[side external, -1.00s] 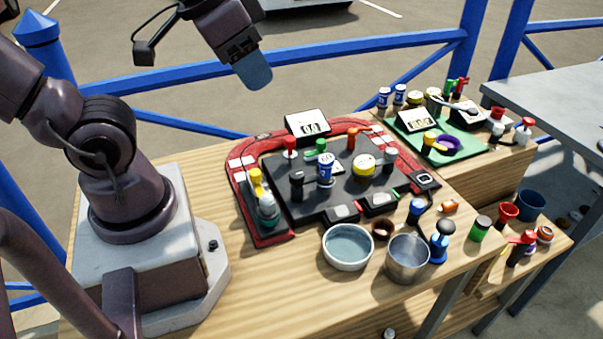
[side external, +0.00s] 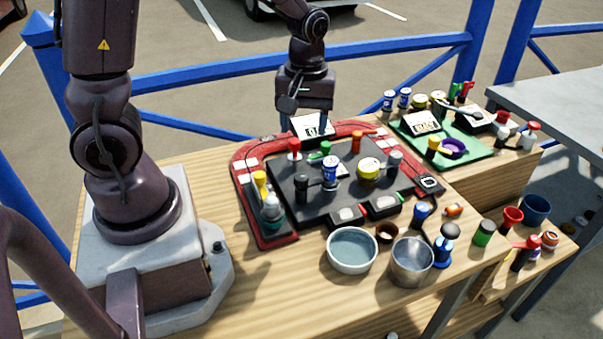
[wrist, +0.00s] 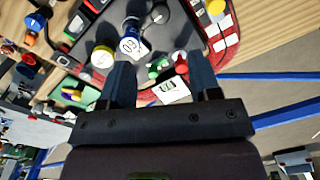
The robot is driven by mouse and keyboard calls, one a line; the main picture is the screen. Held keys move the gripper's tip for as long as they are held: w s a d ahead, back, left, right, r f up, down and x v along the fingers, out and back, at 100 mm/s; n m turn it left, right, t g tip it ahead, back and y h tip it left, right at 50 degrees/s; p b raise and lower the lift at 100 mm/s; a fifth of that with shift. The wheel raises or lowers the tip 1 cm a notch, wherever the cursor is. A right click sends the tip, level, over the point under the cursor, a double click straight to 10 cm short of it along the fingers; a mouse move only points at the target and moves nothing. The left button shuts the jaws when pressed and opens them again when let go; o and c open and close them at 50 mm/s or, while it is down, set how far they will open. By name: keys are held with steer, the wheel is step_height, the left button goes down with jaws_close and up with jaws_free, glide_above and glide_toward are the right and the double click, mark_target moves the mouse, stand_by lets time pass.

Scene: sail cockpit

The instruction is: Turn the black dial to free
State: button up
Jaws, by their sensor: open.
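A black dial (side external: 301,187) stands upright on the dark panel (side external: 290,212), in its left part in the side view. It also shows at the top of the wrist view (wrist: 160,13). I cannot read any marking that gives its setting. My gripper (side external: 309,122) hangs fingers-down at the back edge of the panel, by the white display (side external: 318,132), apart from the dial. In the wrist view my gripper (wrist: 160,72) has its two blue fingers spread, with nothing held between them.
A blue-and-white knob (side external: 330,171) stands just right of the dial. Bare wood is free at the front left.

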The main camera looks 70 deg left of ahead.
mark_target(301, 177)
steer(key=f, duration=1.2)
steer(key=shift+s+f, duration=0.15)
steer(key=shift+s, duration=0.1)
steer(key=c, duration=0.9)
